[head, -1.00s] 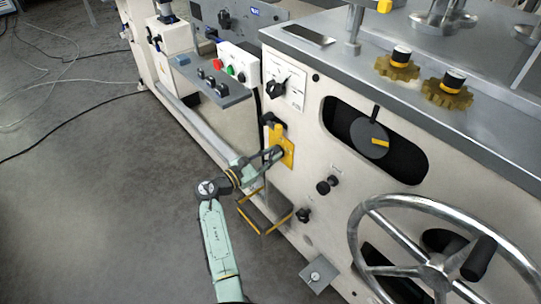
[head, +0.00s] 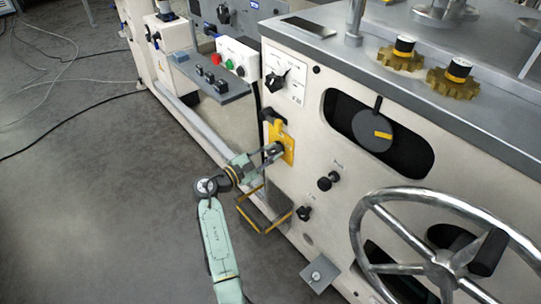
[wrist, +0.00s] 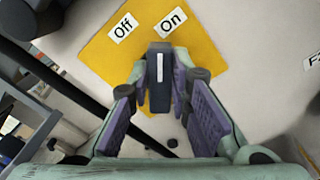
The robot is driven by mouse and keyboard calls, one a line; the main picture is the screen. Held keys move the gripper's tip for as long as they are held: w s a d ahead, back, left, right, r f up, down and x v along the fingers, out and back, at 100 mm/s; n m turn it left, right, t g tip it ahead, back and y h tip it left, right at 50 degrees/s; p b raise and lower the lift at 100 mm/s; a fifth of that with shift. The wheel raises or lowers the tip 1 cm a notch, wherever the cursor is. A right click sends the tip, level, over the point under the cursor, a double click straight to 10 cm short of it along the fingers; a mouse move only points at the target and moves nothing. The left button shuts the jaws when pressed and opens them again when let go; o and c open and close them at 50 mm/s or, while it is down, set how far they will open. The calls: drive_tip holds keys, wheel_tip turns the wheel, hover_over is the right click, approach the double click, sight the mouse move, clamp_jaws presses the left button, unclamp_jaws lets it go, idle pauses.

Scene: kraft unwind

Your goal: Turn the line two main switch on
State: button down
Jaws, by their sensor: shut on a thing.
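The main switch is a dark knob (wrist: 160,80) with a white line, standing on a yellow plate (wrist: 207,70). The plate carries an "Off" label (wrist: 123,27) at upper left and an "On" label (wrist: 171,21) at upper right. The knob's white line points up in the wrist view, its tip just below the "On" label. My gripper (wrist: 158,98) is shut on the knob, with a purple-padded finger on each side. In the head view my gripper (head: 273,152) reaches the yellow plate (head: 288,143) on the machine's front and hides much of the knob.
Another rotary switch (head: 275,80) sits above the plate, and black knobs (head: 328,181) lie to its lower right. A large handwheel (head: 440,270) stands out at the lower right. A yellow-edged step (head: 265,212) is below my gripper.

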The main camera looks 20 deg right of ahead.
drive_tip(key=m+b, duration=0.1)
drive_tip(key=m, duration=0.1)
drive_tip(key=m+b, duration=0.4)
drive_tip(key=shift+s+f, duration=0.1)
drive_tip(key=shift+f, duration=0.3)
drive_tip(key=shift+m+b, duration=1.5)
drive_tip(key=shift+m, duration=0.5)
drive_tip(key=shift+r, duration=0.1)
drive_tip(key=c, duration=1.5)
unclamp_jaws()
drive_tip(key=shift+r, duration=0.1)
